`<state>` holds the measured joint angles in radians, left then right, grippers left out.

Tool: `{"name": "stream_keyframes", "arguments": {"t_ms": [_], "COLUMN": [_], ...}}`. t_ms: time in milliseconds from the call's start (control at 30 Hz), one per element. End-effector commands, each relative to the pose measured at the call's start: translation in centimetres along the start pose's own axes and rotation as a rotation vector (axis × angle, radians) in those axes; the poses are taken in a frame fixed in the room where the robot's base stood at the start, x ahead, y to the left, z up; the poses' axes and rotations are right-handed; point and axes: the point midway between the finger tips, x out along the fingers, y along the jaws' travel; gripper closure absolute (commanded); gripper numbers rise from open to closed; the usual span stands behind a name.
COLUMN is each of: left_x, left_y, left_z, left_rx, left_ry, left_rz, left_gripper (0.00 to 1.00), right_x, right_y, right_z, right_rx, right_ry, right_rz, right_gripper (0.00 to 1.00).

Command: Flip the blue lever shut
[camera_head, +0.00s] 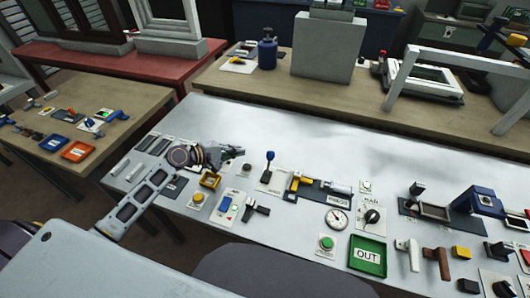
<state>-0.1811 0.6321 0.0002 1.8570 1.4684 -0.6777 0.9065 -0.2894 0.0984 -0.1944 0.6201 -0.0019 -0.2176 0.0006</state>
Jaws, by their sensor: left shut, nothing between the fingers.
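A blue-knobbed lever (270,156) stands roughly upright on a small white plate on the grey-white table, right of my left gripper. My left gripper (238,152) is shut and empty, its tips pointing right toward the lever, with a visible gap between them. A flat blue rocker-like piece (225,204) lies on another plate, nearer the front and to the left of the lever. My right gripper does not show.
The table (250,115) is bare behind the lever. A green OUT tray (367,255), a dial (336,218) and several switches fill the right side.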

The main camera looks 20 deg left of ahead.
Motion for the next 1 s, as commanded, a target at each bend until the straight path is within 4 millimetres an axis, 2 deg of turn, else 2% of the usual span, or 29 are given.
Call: {"name": "stream_keyframes", "arguments": {"t_ms": [267, 567, 1000], "left_x": [0.0, 0.1, 2.7], "left_y": [0.1, 0.1, 0.1], "left_z": [-0.2, -0.2, -0.2], "left_rx": [-0.009, -0.008, -0.008], "left_ry": [0.002, 0.002, 0.001], "left_rz": [0.005, 0.004, 0.005], "left_gripper": [1.0, 1.0, 1.0], "right_x": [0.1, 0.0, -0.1], "right_y": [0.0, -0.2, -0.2], "right_z": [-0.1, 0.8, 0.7], "right_rx": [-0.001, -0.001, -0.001], "right_ry": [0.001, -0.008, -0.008], "right_rz": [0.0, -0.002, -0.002], "right_gripper": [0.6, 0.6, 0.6]}}
